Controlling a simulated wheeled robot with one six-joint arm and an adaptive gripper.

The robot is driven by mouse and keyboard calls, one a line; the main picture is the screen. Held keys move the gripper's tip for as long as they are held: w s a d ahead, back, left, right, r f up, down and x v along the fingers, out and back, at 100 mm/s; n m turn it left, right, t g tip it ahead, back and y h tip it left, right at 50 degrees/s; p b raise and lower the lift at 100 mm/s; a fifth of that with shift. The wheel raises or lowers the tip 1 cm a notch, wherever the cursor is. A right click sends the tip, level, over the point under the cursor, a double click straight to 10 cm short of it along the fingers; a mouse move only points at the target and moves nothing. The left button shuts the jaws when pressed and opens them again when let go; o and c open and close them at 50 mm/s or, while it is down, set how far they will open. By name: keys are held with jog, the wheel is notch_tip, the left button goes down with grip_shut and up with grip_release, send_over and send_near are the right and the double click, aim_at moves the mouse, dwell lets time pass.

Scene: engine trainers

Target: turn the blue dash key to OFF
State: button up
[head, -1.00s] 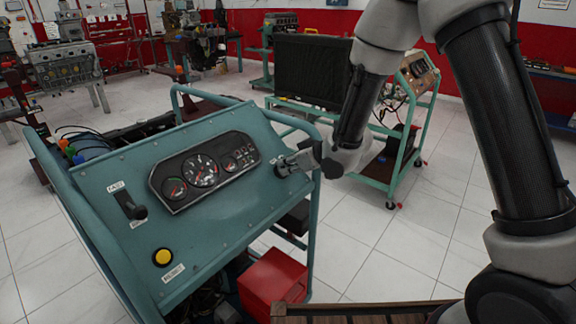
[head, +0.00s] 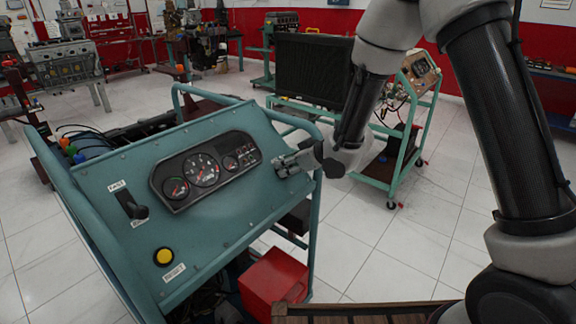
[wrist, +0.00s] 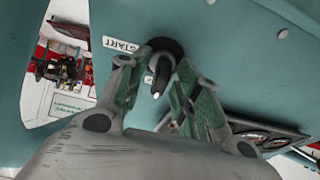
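The blue dash (head: 215,220) is a tilted teal-blue panel in the head view. Its key (wrist: 160,72) shows in the wrist view as a dark piece with a pale tip, standing out from a round black collar. A white START label (wrist: 121,46) lies to the left of the collar. My gripper (wrist: 158,85) is at the key, with one finger on each side. Gaps show between the fingers and the key, so the gripper looks open. In the head view my gripper (head: 282,166) hides the key at the panel's right side. The OFF mark is not visible.
A gauge cluster (head: 205,171) lies left of my gripper. A black lever (head: 131,205) and a yellow button (head: 163,257) are further left and lower. A tube frame (head: 317,205) edges the panel's right. A red box (head: 272,282) sits below.

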jog(key=v, duration=0.7)
jog(key=shift+s+d+r, duration=0.1)
jog(key=shift+d, duration=0.05)
jog(key=s+d+f+m+g+h, duration=0.1)
jog(key=s+d+f+g+h, duration=0.2)
jog(key=d+f, duration=0.4)
jog(key=s+d+r+m+h, duration=0.1)
jog(key=s+d+r+h, duration=0.1)
jog(key=d, duration=0.3)
jog(key=s+d+r+m+g+h, duration=0.1)
jog(key=s+d+r+h, duration=0.1)
jog(key=s+d, duration=0.15)
jog(key=s+d+r+m+h, duration=0.1)
jog(key=s+d+r+h, duration=0.1)
jog(key=d, duration=0.3)
jog(key=s+d+r+m+t, duration=0.1)
jog(key=s+d+r+m, duration=0.2)
jog(key=s+d+r, duration=0.3)
jog(key=s+d+r+m, duration=0.3)
jog(key=s+d+r, duration=0.2)
jog(key=s+r, duration=0.6)
jog(key=shift+d+r+m+t, duration=0.3)
jog(key=shift+d+r+t, duration=0.05)
jog(key=shift+d+t, duration=0.05)
